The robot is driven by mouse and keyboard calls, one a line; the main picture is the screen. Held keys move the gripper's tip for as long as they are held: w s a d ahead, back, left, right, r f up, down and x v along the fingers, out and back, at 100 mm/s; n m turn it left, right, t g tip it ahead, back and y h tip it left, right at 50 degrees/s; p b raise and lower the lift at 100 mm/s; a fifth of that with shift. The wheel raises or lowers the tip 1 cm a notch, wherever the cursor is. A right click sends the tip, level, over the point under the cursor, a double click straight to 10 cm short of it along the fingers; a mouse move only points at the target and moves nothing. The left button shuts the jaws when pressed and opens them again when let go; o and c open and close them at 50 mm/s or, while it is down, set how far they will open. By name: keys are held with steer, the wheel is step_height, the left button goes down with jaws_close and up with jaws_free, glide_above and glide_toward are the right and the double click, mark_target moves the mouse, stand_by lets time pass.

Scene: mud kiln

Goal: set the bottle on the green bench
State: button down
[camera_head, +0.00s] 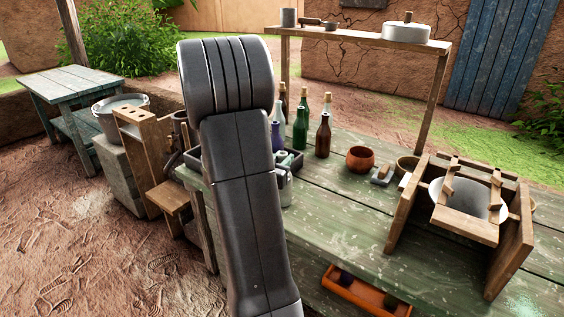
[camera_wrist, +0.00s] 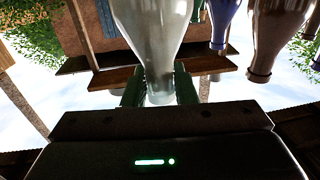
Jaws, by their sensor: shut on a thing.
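A clear, whitish glass bottle (camera_wrist: 152,30) is in the wrist view, with its narrow neck between the green fingers of my gripper (camera_wrist: 159,90). My gripper is shut on it. The wrist picture looks upside down, and the bottle's base is out of frame. In the head view my arm hides the gripper and most or all of the held bottle. The long green plank bench (camera_head: 335,205) runs across the right half. I cannot tell whether the bottle touches a surface.
Green (camera_head: 300,125) and brown bottles (camera_head: 323,135) and a blue one (camera_head: 276,135) stand close together. An orange-brown bowl (camera_head: 360,158), a wooden frame (camera_head: 405,215) and an orange tray (camera_head: 365,291) are to the right. A pale green table (camera_head: 70,82) is at left. Bare planks show mid-bench.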

steer(key=shift+f, duration=0.15)
steer(key=c, duration=1.2)
jaws_free()
steer(key=shift+o, duration=0.2)
steer(key=shift+r, duration=0.25)
steer(key=v, duration=1.2)
steer(key=shift+b, duration=0.3)
steer(key=shift+f, duration=0.1)
